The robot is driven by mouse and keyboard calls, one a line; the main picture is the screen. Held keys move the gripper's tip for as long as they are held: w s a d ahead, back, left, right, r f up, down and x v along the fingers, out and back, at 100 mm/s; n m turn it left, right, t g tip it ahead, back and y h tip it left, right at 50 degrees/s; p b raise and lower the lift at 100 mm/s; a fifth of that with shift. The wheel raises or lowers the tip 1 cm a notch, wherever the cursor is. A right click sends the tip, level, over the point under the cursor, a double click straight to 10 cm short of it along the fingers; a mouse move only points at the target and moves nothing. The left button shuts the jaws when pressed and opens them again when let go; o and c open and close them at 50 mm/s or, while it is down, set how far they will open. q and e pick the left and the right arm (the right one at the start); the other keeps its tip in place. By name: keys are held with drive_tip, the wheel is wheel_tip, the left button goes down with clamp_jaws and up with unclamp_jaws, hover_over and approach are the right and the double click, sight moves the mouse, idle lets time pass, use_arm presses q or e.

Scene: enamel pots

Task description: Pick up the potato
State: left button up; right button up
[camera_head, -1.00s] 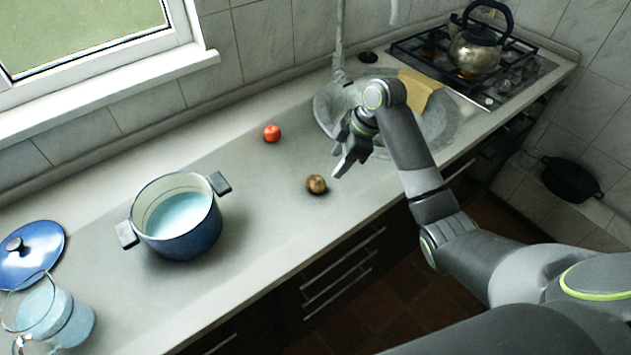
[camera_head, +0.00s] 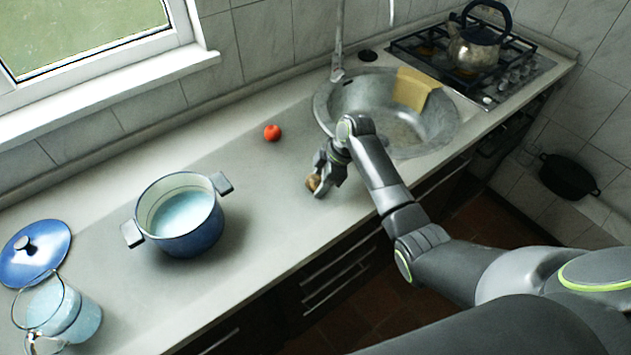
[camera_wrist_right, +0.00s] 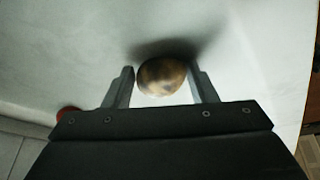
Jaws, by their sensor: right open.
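The brown potato (camera_head: 313,183) lies on the grey countertop in front of the sink, partly hidden by my right gripper (camera_head: 319,180) in the head view. In the right wrist view the potato (camera_wrist_right: 161,76) sits between the two fingertips of my right gripper (camera_wrist_right: 163,87). My left gripper is not in view.
A red tomato-like item (camera_head: 272,132) lies behind the potato. A blue pot (camera_head: 185,238) with pale liquid stands to the left, with a blue lid (camera_head: 45,262) and a glass jar (camera_head: 72,318) farther left. The sink (camera_head: 440,125) and kettle (camera_head: 474,52) are at the right.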

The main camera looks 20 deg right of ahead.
drive_tip(key=c, duration=0.7)
drive_tip(key=shift+o, duration=0.2)
drive_tip(key=shift+r, duration=0.1)
